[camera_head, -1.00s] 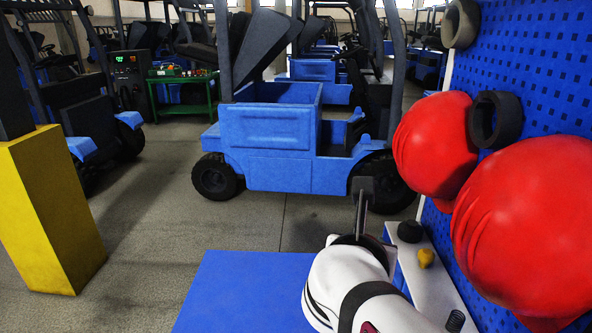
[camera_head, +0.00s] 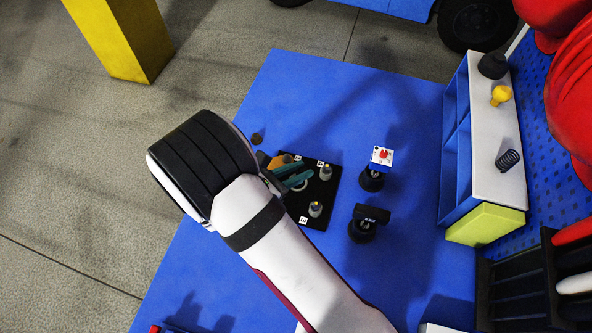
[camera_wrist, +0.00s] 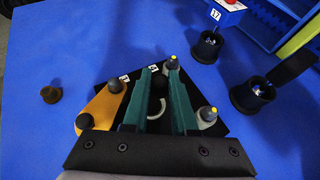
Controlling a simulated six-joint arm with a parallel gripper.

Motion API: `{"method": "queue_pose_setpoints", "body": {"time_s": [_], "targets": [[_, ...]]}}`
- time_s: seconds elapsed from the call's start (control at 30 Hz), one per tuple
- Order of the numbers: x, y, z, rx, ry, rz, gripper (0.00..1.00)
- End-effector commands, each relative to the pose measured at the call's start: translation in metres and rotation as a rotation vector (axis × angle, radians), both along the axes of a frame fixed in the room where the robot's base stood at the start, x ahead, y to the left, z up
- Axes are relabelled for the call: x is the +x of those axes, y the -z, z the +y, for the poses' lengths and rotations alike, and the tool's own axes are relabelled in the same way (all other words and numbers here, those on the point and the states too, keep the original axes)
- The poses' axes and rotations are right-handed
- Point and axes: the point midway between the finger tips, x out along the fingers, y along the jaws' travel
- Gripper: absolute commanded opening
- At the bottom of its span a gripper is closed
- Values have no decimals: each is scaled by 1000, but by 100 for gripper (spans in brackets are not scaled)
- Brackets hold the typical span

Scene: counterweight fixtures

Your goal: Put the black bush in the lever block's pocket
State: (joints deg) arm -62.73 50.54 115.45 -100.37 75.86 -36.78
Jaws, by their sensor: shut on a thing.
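An orange arm (camera_wrist: 102,107) with dark round posts lies left of the fingers in the wrist view. In the head view my wrist hides part of the plate.
A dark brown piece (camera_wrist: 50,95) stands alone on the table left of the plate. Right of it stand a black holder with a white red-button box (camera_head: 381,158) and another with a black box (camera_head: 371,213). A white-topped shelf (camera_head: 488,130) borders the right.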

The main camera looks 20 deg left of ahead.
Motion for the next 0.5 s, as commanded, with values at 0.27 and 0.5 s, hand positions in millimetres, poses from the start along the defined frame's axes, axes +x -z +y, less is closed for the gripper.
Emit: {"method": "queue_pose_setpoints", "body": {"time_s": [0.27, 0.5], "targets": [[-1, 42, 11, -2, 1, 2, 0], [-1, 47, 11, 0, 1, 1, 0]]}}
